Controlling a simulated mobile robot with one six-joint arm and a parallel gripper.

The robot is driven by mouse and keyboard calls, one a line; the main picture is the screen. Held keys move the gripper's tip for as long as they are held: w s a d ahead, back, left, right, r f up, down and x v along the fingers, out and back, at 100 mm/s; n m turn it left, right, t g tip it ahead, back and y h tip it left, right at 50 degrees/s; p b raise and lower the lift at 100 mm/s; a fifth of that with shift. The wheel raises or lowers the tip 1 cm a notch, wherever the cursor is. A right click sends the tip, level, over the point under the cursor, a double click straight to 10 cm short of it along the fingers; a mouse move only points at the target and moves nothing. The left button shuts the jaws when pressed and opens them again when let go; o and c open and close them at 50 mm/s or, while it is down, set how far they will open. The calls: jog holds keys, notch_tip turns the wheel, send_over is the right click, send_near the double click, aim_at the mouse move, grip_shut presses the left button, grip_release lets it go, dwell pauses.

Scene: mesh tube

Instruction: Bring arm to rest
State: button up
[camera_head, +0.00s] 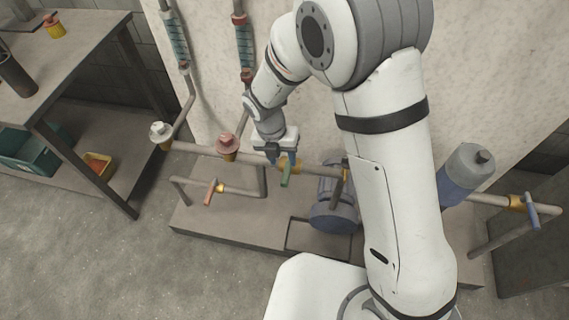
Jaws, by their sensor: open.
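My white arm rises from my base at the bottom and bends over to the left. My gripper (281,158) is at its end, pointing down, with its jaws apart. It is just above a horizontal pipe (190,149), close to a green valve handle (286,178) on a yellow fitting. I cannot tell whether the fingers touch the handle. No held thing shows between the fingers.
A workbench (84,75) with a teal crate (28,152) below stands at left. Two vertical mesh tubes (245,45) run up the wall. A red valve handle (211,192), a blue motor (334,205) and a blue cylinder (466,174) stand close by. Floor at lower left is clear.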

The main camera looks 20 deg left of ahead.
jog(key=shift+a+r, duration=0.2)
jog(key=shift+r, duration=0.85)
